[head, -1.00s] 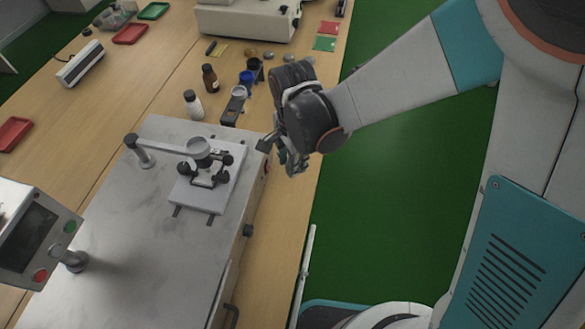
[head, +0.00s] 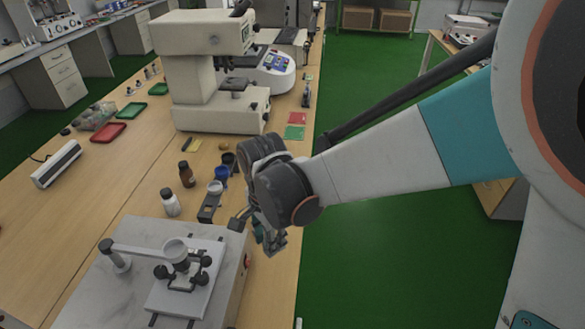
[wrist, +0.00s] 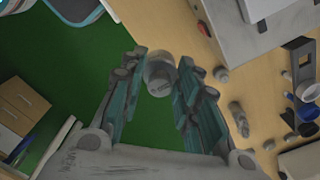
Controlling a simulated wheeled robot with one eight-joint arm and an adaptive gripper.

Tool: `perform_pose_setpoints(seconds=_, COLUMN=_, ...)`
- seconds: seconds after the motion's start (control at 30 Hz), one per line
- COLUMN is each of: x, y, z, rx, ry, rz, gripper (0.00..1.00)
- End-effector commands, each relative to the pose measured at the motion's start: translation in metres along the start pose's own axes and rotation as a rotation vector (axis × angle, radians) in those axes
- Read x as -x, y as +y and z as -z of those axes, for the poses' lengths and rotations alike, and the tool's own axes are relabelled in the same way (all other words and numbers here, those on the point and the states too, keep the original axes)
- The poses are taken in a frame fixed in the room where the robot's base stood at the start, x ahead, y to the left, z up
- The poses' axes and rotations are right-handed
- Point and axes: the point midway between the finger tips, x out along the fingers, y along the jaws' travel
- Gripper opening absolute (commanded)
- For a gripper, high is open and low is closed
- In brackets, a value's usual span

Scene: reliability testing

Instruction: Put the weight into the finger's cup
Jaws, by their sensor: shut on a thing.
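The finger (head: 140,249) is a light grey bar on a post above the grey test machine's top. The cup (head: 176,251) is a small round light grey cup at the bar's right end, above a plate with black knobs. My gripper (head: 268,238) hangs just right of the machine's far right corner, away from the cup. In the wrist view, the gripper (wrist: 160,84) is shut on a grey metal cylindrical weight (wrist: 160,72), held between the fingertips. The weight cannot be made out in the head view. The cup cannot be made out in the wrist view.
Several small metal pieces (wrist: 238,117) lie on the bench in the wrist view. Green floor (head: 390,250) lies right of the bench.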

Motion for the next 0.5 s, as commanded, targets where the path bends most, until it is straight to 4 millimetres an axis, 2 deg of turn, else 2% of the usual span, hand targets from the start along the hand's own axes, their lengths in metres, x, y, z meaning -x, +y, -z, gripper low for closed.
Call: perform_pose_setpoints(seconds=0.5, x=-0.031, y=0.000, z=0.000, rx=0.000, ry=0.000, rz=0.000, gripper=0.00)
